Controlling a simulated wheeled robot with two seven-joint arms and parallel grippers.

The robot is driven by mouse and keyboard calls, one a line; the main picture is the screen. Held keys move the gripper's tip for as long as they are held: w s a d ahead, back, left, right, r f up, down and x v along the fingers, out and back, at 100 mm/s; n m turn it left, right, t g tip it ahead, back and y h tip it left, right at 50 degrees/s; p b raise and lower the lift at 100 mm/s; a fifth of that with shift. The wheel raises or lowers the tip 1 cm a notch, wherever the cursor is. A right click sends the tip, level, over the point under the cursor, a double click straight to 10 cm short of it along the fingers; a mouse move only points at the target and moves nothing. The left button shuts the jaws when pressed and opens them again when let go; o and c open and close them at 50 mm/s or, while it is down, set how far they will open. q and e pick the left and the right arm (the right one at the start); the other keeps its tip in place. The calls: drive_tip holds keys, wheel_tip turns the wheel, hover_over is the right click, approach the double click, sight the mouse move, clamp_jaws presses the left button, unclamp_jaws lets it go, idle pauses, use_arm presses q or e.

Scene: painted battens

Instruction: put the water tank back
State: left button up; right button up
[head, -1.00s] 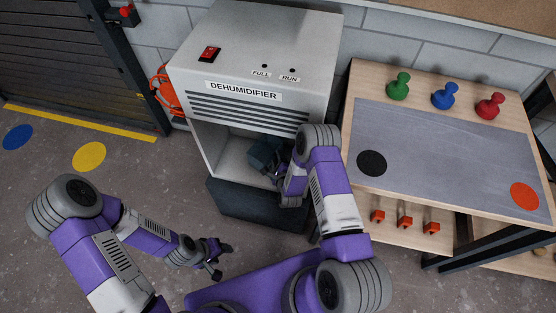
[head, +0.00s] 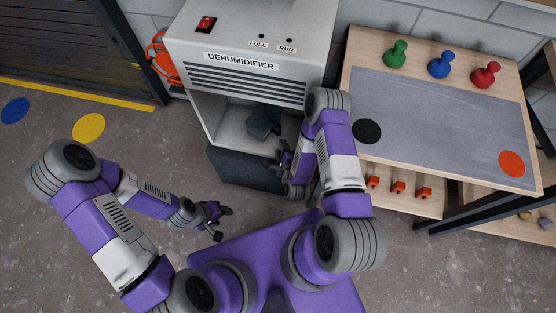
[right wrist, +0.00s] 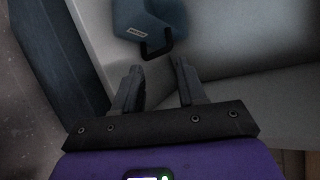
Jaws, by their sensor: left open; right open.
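The water tank (head: 262,122) is a dark blue-grey container inside the open bay of the white dehumidifier (head: 250,35). The right wrist view shows the tank (right wrist: 135,15) with a small white label and a black handle (right wrist: 157,48) facing my gripper. I cannot tell whether it is fully seated. My right gripper (head: 281,157) is at the bay's front, to the right and near side of the tank. In the right wrist view its fingers (right wrist: 158,78) are open and empty, apart from the handle. My left gripper (head: 220,219) is open and empty above the floor, left of my base.
A dark base (head: 240,170) fronts the dehumidifier below the bay. A wooden workbench (head: 440,120) stands to the right, with green (head: 396,54), blue (head: 440,66) and red (head: 486,76) knobs. An orange hose (head: 165,62) hangs at left.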

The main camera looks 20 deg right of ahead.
drive_tip(key=s+a+n+g+y, duration=0.2)
drive_tip(key=s+a+n+g, duration=0.1)
drive_tip(key=n, duration=0.4)
drive_tip(key=s+a+r+n+g+y, duration=0.1)
drive_tip(key=s+a+n+g, duration=0.2)
drive_tip(key=s+n+g, duration=0.2)
drive_tip(key=s+a+n+g+y, duration=0.2)
drive_tip(key=s+n+g, duration=0.2)
drive_tip(key=s+n, duration=0.4)
drive_tip(key=shift+s+a+r+n+g+y, duration=0.2)
drive_tip(key=shift+s+a+n+g+y, duration=0.15)
drive_tip(key=shift+n, duration=0.45)
use_arm(q)
wheel_tip(320, 180, up, 6)
drive_tip(key=p, duration=0.5)
drive_tip(key=shift+f+p, duration=0.1)
drive_tip(key=shift+p, duration=0.3)
use_arm(e)
wheel_tip(320, 180, up, 6)
drive_tip(key=shift+f, duration=0.15)
drive_tip(key=shift+c, duration=0.2)
